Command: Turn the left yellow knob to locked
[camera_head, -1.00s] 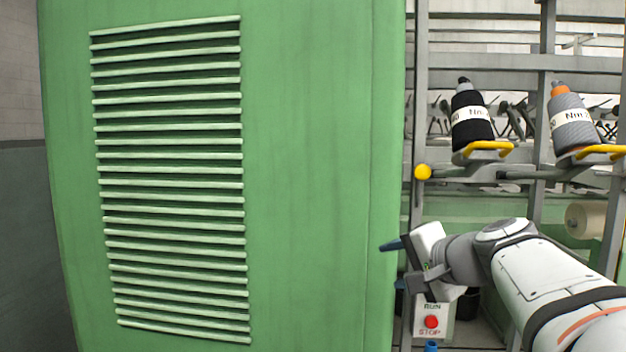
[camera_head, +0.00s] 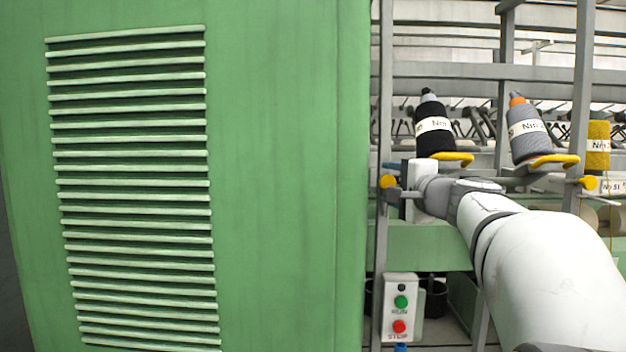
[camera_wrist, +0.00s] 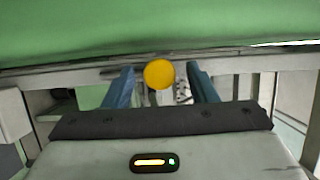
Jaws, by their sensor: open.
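The left yellow knob (camera_head: 388,181) is a round yellow disc on the grey post beside the green cabinet, below the black yarn cone. In the wrist view the yellow knob (camera_wrist: 159,73) lies between the two blue fingers of my gripper (camera_wrist: 160,87). The fingers are apart with a gap on each side of the knob. In the head view my gripper (camera_head: 390,181) is at the post, level with the knob; its fingers are small and partly hidden. A second yellow knob (camera_head: 589,183) is on another post farther right.
The green cabinet (camera_head: 275,180) with a slatted vent fills the left. Yarn cones, black (camera_head: 433,127) and grey (camera_head: 527,133), stand above yellow handles near my arm. A control box (camera_head: 400,305) with green and red buttons hangs below my gripper.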

